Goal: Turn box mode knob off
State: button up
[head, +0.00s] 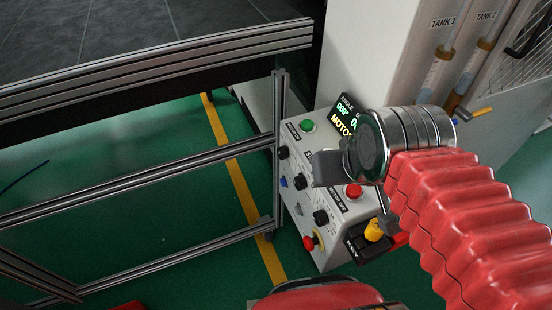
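The white control box (330,236) stands at the centre right, beside an aluminium frame post. Several black knobs are on its face: one at the upper left (283,152), one in the middle (301,182) and one lower right (321,217). Their labels are too small to read, so I cannot tell which is the mode knob or how it is set. My gripper (328,168) shows as a grey block in front of the box's upper part, at the end of my metal wrist. It hides part of the face. I cannot tell if it touches anything or how its fingers stand.
The box has a green button (307,126), a red button (354,190), a red and yellow knob (309,242) and a lit display (345,113). A black unit with a yellow knob (373,230) sits at its right. Aluminium rails (150,183) run along the left.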

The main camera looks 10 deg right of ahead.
aim_at(283, 153)
jog(key=z, duration=0.05)
jog(key=k, duration=0.45)
jog(key=u, duration=1.3)
jog(key=i, duration=0.6)
jog(key=u, duration=0.75)
